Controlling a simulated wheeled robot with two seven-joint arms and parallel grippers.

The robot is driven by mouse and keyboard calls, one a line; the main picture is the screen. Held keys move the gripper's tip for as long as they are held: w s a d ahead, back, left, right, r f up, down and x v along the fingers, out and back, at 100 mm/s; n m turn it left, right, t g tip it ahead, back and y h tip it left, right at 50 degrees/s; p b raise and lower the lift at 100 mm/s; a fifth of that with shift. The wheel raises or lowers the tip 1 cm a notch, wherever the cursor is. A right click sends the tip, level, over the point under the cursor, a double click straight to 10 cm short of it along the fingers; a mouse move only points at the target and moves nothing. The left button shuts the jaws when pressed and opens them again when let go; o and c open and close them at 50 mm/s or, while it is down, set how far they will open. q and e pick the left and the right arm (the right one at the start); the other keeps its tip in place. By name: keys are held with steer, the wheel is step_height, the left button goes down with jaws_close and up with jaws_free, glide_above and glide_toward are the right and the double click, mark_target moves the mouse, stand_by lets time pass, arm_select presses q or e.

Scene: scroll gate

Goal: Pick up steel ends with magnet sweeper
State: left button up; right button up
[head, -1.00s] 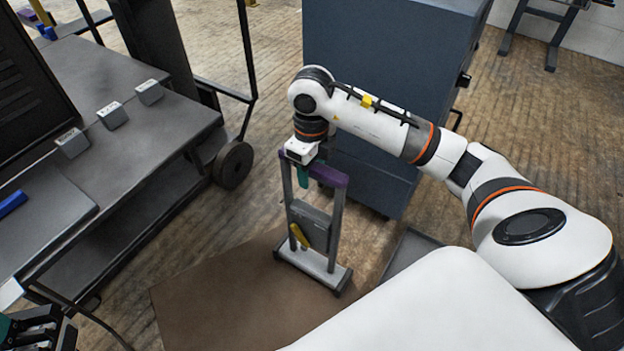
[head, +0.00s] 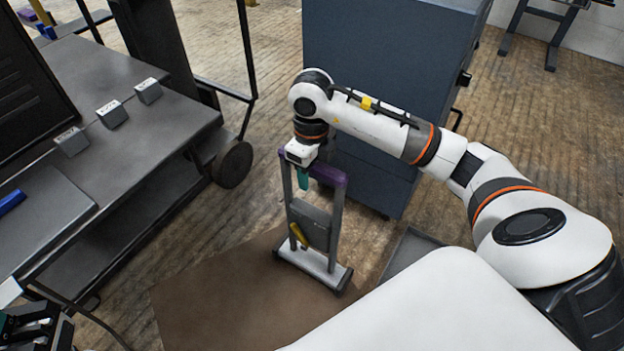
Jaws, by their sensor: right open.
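The magnet sweeper (head: 312,232) stands upright with its base on the brown mat (head: 220,300). It has a grey frame, a purple top handle, a yellow lever and a wide flat base. My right gripper (head: 303,180) is at the top handle, pointing down with a teal finger beside the purple grip. Its jaws are open, and part of them is hidden behind the handle and wrist. My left gripper (head: 35,328) shows only partly at the bottom left corner, away from the sweeper. I cannot make out any steel ends.
A grey workbench (head: 150,130) with several small grey blocks and a blue item (head: 12,202) stands at the left. A dark blue cabinet (head: 390,60) stands behind the sweeper. A grey tray (head: 408,252) lies on the floor right of the sweeper. Wooden floor shows between bench and cabinet.

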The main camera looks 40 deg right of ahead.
steer(key=shift+c, duration=0.2)
steer(key=c, duration=0.9)
steer(key=shift+w+r, duration=0.1)
jaws_close()
steer(key=shift+r, duration=0.1)
